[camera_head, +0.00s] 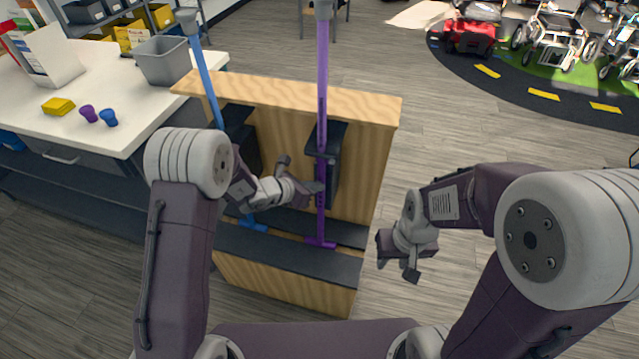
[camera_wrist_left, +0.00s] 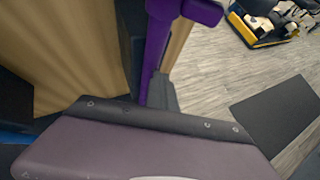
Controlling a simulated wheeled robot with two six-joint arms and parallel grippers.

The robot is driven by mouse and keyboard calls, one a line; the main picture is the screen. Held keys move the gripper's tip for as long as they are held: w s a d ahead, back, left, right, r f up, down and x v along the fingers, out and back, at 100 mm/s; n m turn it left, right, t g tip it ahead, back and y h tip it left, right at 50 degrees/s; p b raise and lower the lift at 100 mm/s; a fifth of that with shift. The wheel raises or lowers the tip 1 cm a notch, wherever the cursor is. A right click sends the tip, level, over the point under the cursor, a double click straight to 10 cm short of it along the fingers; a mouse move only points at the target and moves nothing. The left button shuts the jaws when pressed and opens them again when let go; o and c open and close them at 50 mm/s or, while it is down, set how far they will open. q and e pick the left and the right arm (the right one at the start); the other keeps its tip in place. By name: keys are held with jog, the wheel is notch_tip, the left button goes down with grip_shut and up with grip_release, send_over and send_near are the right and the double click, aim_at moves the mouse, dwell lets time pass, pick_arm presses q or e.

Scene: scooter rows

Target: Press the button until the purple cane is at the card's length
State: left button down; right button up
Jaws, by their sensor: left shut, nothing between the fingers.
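The purple cane (camera_head: 322,80) stands upright in the wooden stand, its foot (camera_head: 320,243) on a dark ledge and its handle cut off by the top edge. It also shows in the left wrist view (camera_wrist_left: 156,45). My left gripper (camera_head: 316,188) is shut and empty, its tips close beside the purple shaft; I cannot tell if they touch. The button is too small or hidden to make out. A white folded card (camera_head: 48,55) stands on the table; its print is unreadable. My right gripper (camera_head: 396,268) hangs right of the stand, apart from it; its opening is unclear.
A blue cane (camera_head: 204,80) leans in the wooden stand (camera_head: 370,110) to the left. The white table (camera_head: 75,150) holds a grey bin (camera_head: 163,62), a yellow block (camera_head: 58,106) and small purple and blue pieces. Open floor lies right of the stand.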

pick_arm(q)
jog(key=shift+s+a+b, duration=0.3)
jog(key=shift+s+b, duration=0.1)
jog(key=shift+s, duration=0.45)
jog(key=shift+f, duration=0.1)
jog(key=s+b, duration=0.1)
jog(key=s, duration=0.1)
jog(key=s+a+b, duration=0.1)
jog(key=s, duration=0.2)
jog(key=shift+a+b, duration=0.2)
jog(key=shift+b, duration=0.15)
jog(key=shift+w, duration=0.1)
dwell(0.7)
